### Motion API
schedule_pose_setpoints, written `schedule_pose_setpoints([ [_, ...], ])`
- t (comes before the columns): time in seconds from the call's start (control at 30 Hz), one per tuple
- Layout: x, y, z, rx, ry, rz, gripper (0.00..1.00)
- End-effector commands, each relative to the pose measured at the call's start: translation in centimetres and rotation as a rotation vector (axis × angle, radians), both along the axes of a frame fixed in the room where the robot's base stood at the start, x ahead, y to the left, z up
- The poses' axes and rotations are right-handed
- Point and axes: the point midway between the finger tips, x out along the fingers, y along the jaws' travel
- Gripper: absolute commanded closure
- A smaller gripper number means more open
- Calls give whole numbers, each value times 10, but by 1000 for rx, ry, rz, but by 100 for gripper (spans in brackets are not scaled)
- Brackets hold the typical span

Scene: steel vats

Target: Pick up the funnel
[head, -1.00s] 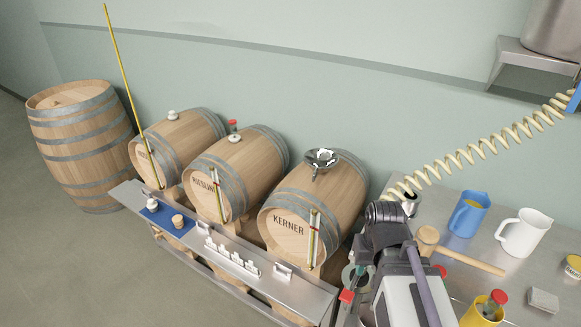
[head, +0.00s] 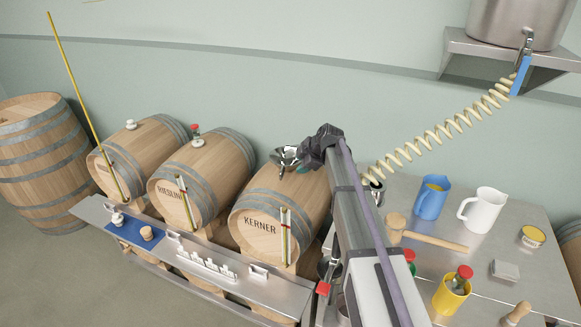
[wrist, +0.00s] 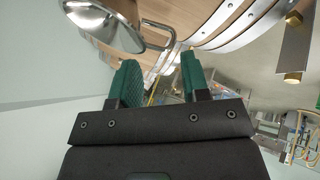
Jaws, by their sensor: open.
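The shiny steel funnel (head: 284,154) sits on top of the barrel marked KERNER (head: 268,222). My gripper (head: 304,167) is just to the right of the funnel, above the same barrel, and my wrist partly covers the funnel's right side. In the wrist view the funnel (wrist: 92,22) is at the upper left, cut off by the top edge. Its looped handle (wrist: 172,38) reaches toward the space ahead of my fingertips. My gripper's green fingers (wrist: 159,62) are apart with nothing between them. I cannot tell whether a finger touches the handle.
Two more barrels (head: 200,172) stand to the left, behind a steel rail (head: 215,252) with a blue mat (head: 133,230). The steel table (head: 475,250) at right holds a blue jug (head: 431,200), a white jug (head: 484,210) and a yellow cup (head: 451,294). A coiled hose (head: 440,138) hangs above.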

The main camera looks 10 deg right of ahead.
Motion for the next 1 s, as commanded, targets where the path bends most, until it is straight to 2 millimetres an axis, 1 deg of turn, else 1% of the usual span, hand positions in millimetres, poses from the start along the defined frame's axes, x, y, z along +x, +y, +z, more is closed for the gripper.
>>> schedule_pose_setpoints([
  [0.03,22,-5,3,-18,-49,50,57],
  [0.1,34,-8,6,-39,-102,102,57],
  [0.27,36,-7,4,-49,-120,122,57],
  [0.37,42,-3,-10,-49,-119,123,57],
  [0.5,56,9,-35,-48,-118,123,57],
  [0.53,59,11,-38,-48,-118,123,57],
  [0.6,62,14,-41,-48,-117,122,57],
  [0.7,63,15,-38,-48,-117,122,57],
  [0.77,64,16,-43,-48,-117,122,57],
  [0.9,77,25,-66,-49,-117,123,57],
  [1.0,86,32,-80,-49,-116,122,57],
])
